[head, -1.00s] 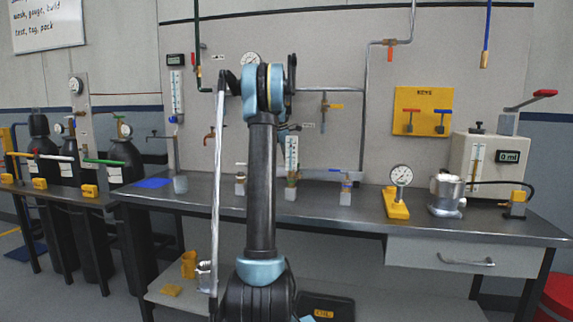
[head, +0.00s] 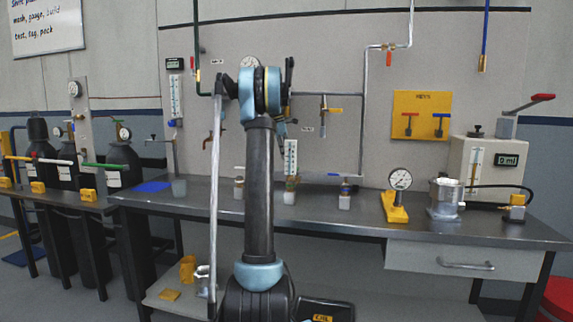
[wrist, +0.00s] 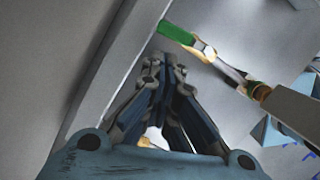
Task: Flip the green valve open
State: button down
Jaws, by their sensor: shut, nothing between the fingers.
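The green valve handle (wrist: 178,33) shows in the wrist view, above and slightly right of the fingertips. It joins a brass valve body (wrist: 206,52) on a thin metal pipe that runs down to the right. My gripper (wrist: 163,62) is shut with nothing between its fingers. Its tips look close to the green handle but apart from it; the depth between them is hard to judge. In the head view my arm stands in front of the wall and hides most of the gripper and this valve.
The steel bench (head: 345,218) carries a gauge on a yellow base (head: 396,207), a metal pot (head: 445,198) and a white meter box (head: 488,165). Another green lever (head: 103,166) is on the left table. Pipes (head: 364,130) run along the wall. A yellow key board (head: 421,102) hangs there.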

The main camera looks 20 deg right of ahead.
jog(key=shift+v, duration=1.25)
jog(key=shift+w, duration=0.15)
